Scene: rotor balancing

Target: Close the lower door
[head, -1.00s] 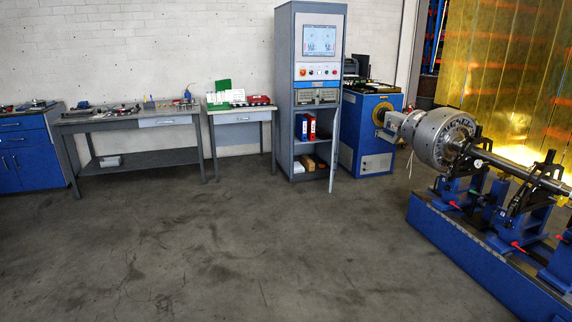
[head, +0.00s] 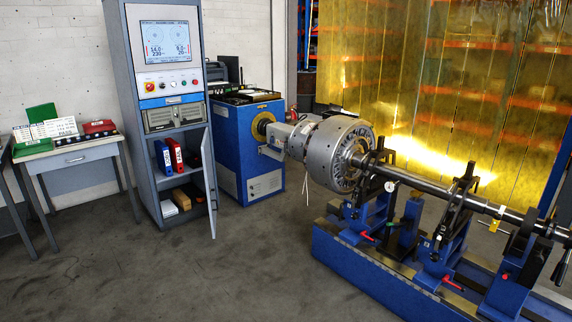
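The lower door (head: 210,181) belongs to the tall grey control cabinet (head: 138,172). It stands open, swung out from the cabinet's right side, and I see it nearly edge-on. Behind it the lower compartment is exposed, with a blue binder (head: 163,157) and a red binder (head: 176,154) on the shelf. Small boxes (head: 180,200) lie on the compartment floor. The screen (head: 167,47) above is lit. Neither of my grippers is in view.
A blue machine housing (head: 246,160) stands right of the cabinet. The balancing machine's blue bed (head: 345,255) carries a large rotor (head: 330,153) at right. A small table (head: 70,158) stands left. The floor (head: 220,275) before the cabinet is clear.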

